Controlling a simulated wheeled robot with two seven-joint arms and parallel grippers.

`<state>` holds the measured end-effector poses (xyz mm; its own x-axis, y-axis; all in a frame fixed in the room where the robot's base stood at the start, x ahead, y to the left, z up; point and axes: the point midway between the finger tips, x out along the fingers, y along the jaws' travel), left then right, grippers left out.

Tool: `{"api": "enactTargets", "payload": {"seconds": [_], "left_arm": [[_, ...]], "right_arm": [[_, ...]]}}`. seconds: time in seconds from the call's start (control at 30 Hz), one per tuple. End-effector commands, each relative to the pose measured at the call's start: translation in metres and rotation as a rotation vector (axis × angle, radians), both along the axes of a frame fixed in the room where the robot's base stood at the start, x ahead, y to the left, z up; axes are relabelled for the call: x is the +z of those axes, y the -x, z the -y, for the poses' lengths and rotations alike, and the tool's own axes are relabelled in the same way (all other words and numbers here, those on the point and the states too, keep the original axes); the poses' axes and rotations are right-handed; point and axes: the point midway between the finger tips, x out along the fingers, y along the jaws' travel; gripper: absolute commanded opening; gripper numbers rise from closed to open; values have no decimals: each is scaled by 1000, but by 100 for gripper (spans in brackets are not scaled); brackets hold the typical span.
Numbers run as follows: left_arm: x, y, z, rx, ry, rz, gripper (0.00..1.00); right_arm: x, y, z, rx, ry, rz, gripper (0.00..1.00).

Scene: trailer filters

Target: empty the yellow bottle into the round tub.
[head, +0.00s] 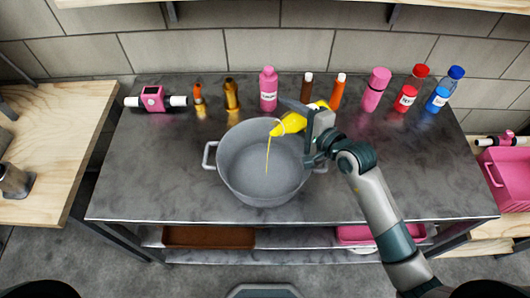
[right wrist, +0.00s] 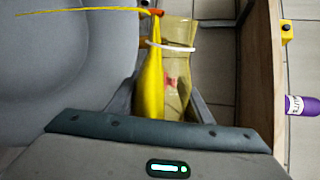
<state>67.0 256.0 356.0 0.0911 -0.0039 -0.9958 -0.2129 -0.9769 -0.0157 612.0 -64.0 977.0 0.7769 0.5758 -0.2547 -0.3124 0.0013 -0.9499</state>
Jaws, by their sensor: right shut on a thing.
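The yellow bottle (head: 288,125) is tilted over the round tub, mouth pointing down and left. A thin yellow stream runs from its mouth into the tub. The round tub (head: 236,180) is a grey pot with side handles on the metal table; its inside looks grey, with no clear pool visible. My right gripper (head: 313,130) is shut on the bottle above the tub's right rim. In the right wrist view the bottle (right wrist: 152,85) is see-through, with yellow liquid along one side, and the stream leaves at the top left over the tub (right wrist: 60,75). My left gripper is not in view.
Several bottles line the back of the metal table (head: 150,190), including a pink one (head: 268,92), a red one (head: 408,92) and a blue one (head: 440,95). A pink device (head: 152,98) lies at the back left. The table's front left and right are clear.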

Motion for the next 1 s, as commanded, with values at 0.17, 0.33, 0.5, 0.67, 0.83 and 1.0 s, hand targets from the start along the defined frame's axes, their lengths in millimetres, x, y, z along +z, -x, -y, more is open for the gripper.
{"api": "enactTargets", "payload": {"seconds": [0.17,0.33,0.5,0.67,0.83,1.0], "left_arm": [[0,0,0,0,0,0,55],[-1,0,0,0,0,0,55],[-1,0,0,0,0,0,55],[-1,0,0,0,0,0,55],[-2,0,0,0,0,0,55],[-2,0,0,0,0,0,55]], "right_arm": [[1,1,-1,0,16,13,15],[0,1,-1,0,31,24,15],[0,0,-1,0,45,34,15],[0,0,-1,0,54,40,15],[0,0,-1,0,61,44,15],[0,0,-1,0,68,49,15]]}}
